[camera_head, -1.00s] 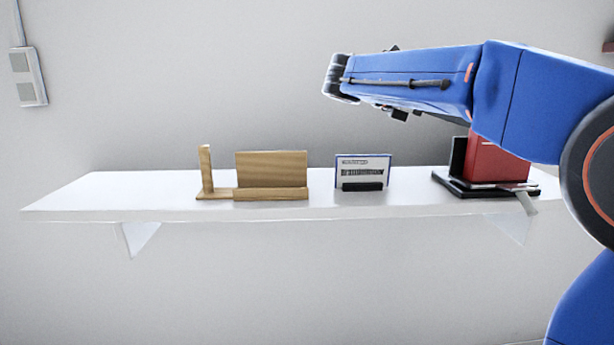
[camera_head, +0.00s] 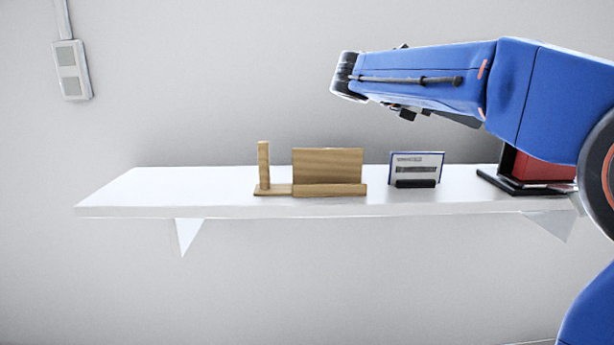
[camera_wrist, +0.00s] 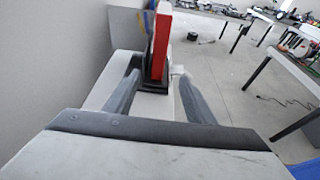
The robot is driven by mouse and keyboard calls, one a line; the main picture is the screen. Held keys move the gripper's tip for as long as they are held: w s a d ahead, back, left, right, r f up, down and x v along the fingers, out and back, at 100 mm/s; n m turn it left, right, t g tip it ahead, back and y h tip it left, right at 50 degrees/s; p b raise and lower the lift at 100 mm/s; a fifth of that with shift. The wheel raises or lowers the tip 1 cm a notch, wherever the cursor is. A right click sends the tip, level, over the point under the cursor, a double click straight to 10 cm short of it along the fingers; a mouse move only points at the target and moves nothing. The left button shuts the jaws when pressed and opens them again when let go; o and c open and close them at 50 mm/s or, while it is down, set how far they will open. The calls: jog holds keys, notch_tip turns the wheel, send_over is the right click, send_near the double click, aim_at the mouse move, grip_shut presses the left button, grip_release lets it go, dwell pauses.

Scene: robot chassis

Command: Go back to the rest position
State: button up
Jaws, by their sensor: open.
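My gripper (camera_wrist: 160,98) shows in the wrist view with its two dark fingers spread apart and nothing between them. Beyond the fingertips stands a red box-like object (camera_wrist: 161,45) on a dark base. In the head view my blue arm reaches in from the right above the shelf, and its fingers cannot be made out there. The red object (camera_head: 541,167) shows at the right end of the shelf, partly hidden by my arm.
A white wall shelf (camera_head: 150,190) carries a wooden holder (camera_head: 328,166) and a small sign on a black stand (camera_head: 416,168). A grey wall box (camera_head: 72,70) hangs at upper left. In the wrist view, tables (camera_wrist: 300,65) stand at right, with open floor between.

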jog(key=s+d+f+m+t+y, duration=0.1)
jog(key=s+d+f+m+y, duration=0.15)
jog(key=s+f, duration=0.5)
jog(key=s+d+f+m+y, duration=0.2)
jog(key=s+f+m+y, duration=0.15)
jog(key=s+f, duration=0.4)
jog(key=s+a+f+m+t+y, duration=0.1)
jog(key=s+a+f+m+y, duration=0.1)
jog(key=f, duration=0.5)
jog(key=s+a+f+m+t+y, duration=0.1)
jog(key=s+a+f+m+y, duration=0.2)
jog(key=s+f+m, duration=0.3)
jog(key=s+a+f+m+t+y, duration=0.1)
jog(key=s+a+f+m+y, duration=0.2)
jog(key=s+f, duration=0.3)
notch_tip(320, 180, down, 3)
jog(key=shift+s+a+f+m, duration=0.1)
jog(key=shift+s+a+m, duration=0.25)
jog(key=shift+m, duration=0.35)
